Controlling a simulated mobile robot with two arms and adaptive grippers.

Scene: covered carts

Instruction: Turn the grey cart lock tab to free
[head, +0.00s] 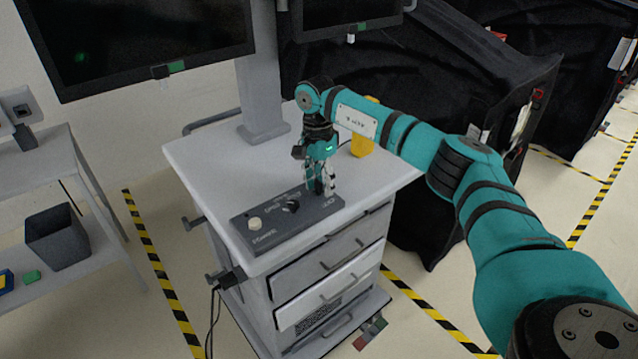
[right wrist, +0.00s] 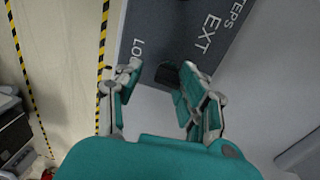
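A dark control panel (head: 265,225) lies on the top of the grey cart (head: 205,165); it also shows in the right wrist view (right wrist: 185,30). My right gripper (head: 321,190) points down at the panel's right end. In the right wrist view my right gripper (right wrist: 163,68) is open, with one finger on each side of a small dark tab (right wrist: 167,76) beside lettering that starts "LO". I cannot tell whether the fingers touch the tab or which position it is in. In the head view the gripper hides the tab. My left gripper is not in view.
A pale round button (head: 254,223) and a black knob (head: 291,206) sit on the panel left of the gripper. A yellow object (head: 362,143) stands behind my right arm. A monitor post (head: 258,80) rises from the cart. Black covered carts (head: 440,90) stand behind.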

